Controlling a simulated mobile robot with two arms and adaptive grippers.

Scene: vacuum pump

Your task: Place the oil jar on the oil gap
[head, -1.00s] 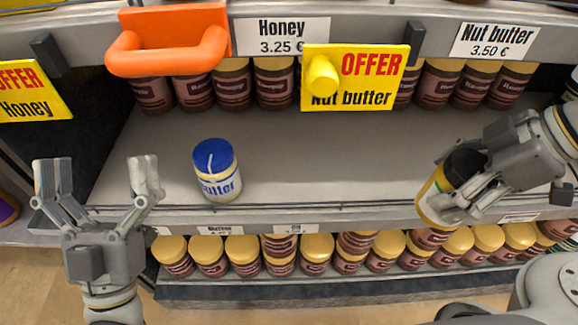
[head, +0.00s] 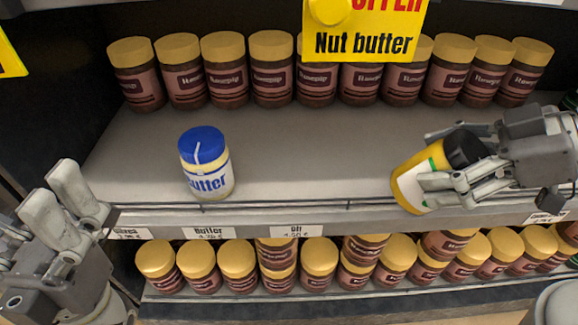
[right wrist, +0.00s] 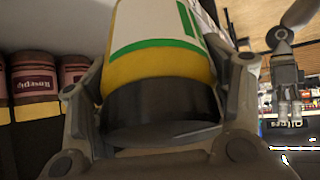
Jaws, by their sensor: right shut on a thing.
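The oil jar (head: 411,183) is yellow with a white and green label and a black lid. My right gripper (head: 452,172) is shut on it at the right of the middle shelf, in the head view. The jar is tilted, its lid toward the gripper and its base toward the lower left. In the right wrist view the jar (right wrist: 165,45) sits between the fingers, black lid nearest the camera. The shelf front has a price tag that seems to read "Oil" (head: 297,232); the shelf above it is bare. My left gripper (head: 75,215) is open and empty at the lower left.
A blue-lidded butter jar (head: 207,165) stands left on the middle shelf (head: 300,160), above the Butter tag (head: 208,233). Brown jars (head: 270,70) line the back and more (head: 318,262) fill the shelf below. A yellow offer sign (head: 365,35) hangs above. The shelf between butter and oil jars is clear.

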